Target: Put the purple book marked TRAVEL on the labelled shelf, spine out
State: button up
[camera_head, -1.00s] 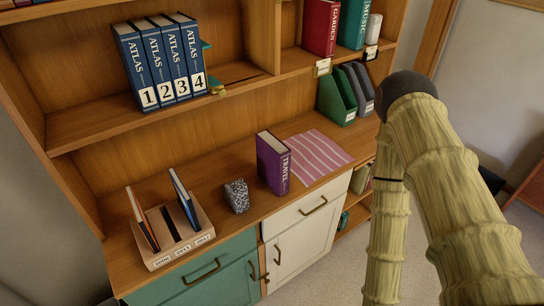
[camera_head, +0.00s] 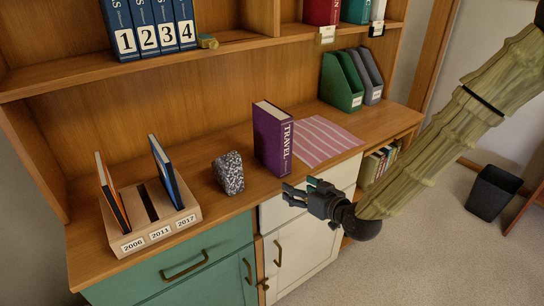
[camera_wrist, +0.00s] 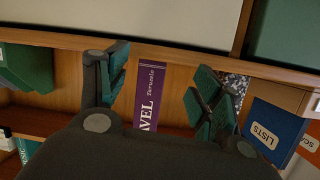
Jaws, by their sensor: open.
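The purple book marked TRAVEL (camera_head: 268,140) stands upright on the wooden counter, its lettered spine facing the front. My gripper (camera_head: 297,191) is open and empty in front of the counter edge, just right of and below the book, apart from it. The upper shelf (camera_head: 300,41) carries small label tags (camera_head: 326,34), too small to read, below a red book (camera_head: 321,10) and a teal book (camera_head: 355,10).
A speckled block (camera_head: 228,173) stands left of the book. A wooden sorter (camera_head: 140,236) with thin upright books is further left. A pink striped mat (camera_head: 318,138) lies right of the book, with green and grey file holders (camera_head: 342,83) behind.

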aim_at(285, 146)
jog(key=w+r+t+y+b, duration=0.1)
jog(key=r, duration=0.2)
jog(key=w+a+r+n+b, duration=0.1)
jog(key=r, duration=0.2)
jog(key=w+r+n+t+y+b, duration=0.1)
jog(key=r, duration=0.2)
jog(key=shift+w+a+r+t+y+b, duration=0.2)
jog(key=shift+a+t+y+b, duration=0.1)
jog(key=shift+a+b, duration=0.1)
jog(key=shift+w+a+r, duration=0.15)
jog(key=shift+w, duration=0.15)
jog(key=x, duration=0.4)
jog(key=shift+w+a, duration=0.2)
jog(key=shift+w, duration=0.1)
jog(key=shift+w+d+x, duration=0.1)
jog(key=shift+d+x, duration=0.05)
jog(key=shift+x, duration=1.2)
jog(key=shift+w+d+x, duration=0.1)
jog(key=shift+d+x, duration=0.05)
jog(key=shift+x, duration=1.2)
jog(key=shift+r, duration=0.2)
jog(key=shift+c, duration=0.2)
jog(key=c, duration=1.4)
grip_shut()
jog(key=shift+r, duration=0.1)
